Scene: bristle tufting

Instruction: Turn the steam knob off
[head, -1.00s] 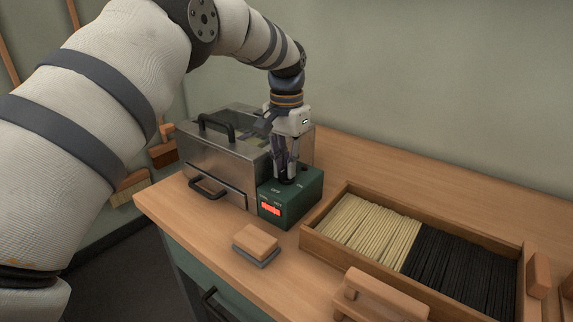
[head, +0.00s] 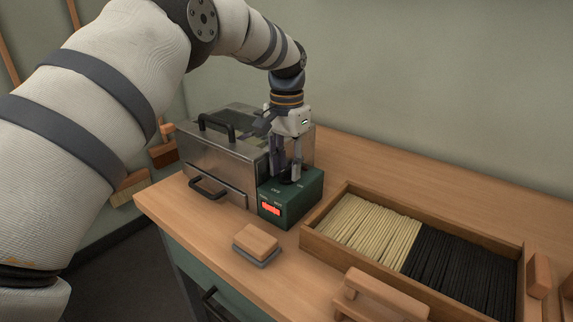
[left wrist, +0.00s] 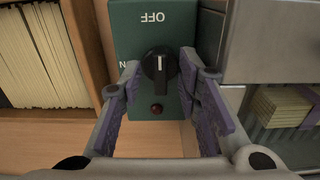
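The black steam knob (left wrist: 158,67) sits on top of a green control box (head: 307,197). Its white pointer line is directed at the "OFF" lettering, which reads upside down in the left wrist view. A label ending in "N" is partly hidden by a finger. A dark red lamp (left wrist: 157,109) beside the knob looks unlit. My left gripper (head: 286,179) points down over the box, open, with its fingers apart on either side of the knob and gaps visible. My right gripper is not in view.
A metal steamer box (head: 215,168) with black handles stands left of the green box, which has a glowing red display (head: 271,209). A wooden tray (head: 312,241) of pale and black bristles lies right. A small wooden block (head: 256,240) sits in front.

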